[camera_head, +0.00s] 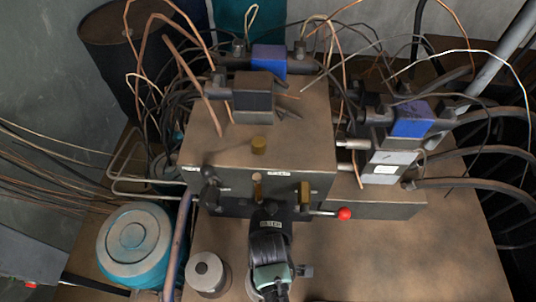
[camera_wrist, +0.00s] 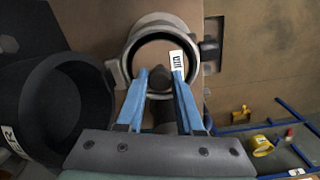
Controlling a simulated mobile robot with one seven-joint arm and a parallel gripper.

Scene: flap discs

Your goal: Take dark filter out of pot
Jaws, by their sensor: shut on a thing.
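In the wrist view, the blue fingers of my gripper (camera_wrist: 158,78) are closed on a small dark piece, which I take for the dark filter (camera_wrist: 160,84). Most of its body is hidden behind the fingers. Around and beyond it is the light metal rim of the round pot (camera_wrist: 126,59), with a brownish inside and a dark lug (camera_wrist: 210,52) at its right. I cannot tell how far the filter is raised from the pot. In the head view, my dark wrist and gripper (camera_head: 272,275) cover most of the pot.
A grey spool-like part (camera_head: 207,273) stands close left of my gripper, with a teal lidded pot (camera_head: 135,243) further left. A metal box (camera_head: 225,145) with a red-tipped lever (camera_head: 344,214) stands behind. Wires crowd the back. The bench at right (camera_head: 430,255) is clear.

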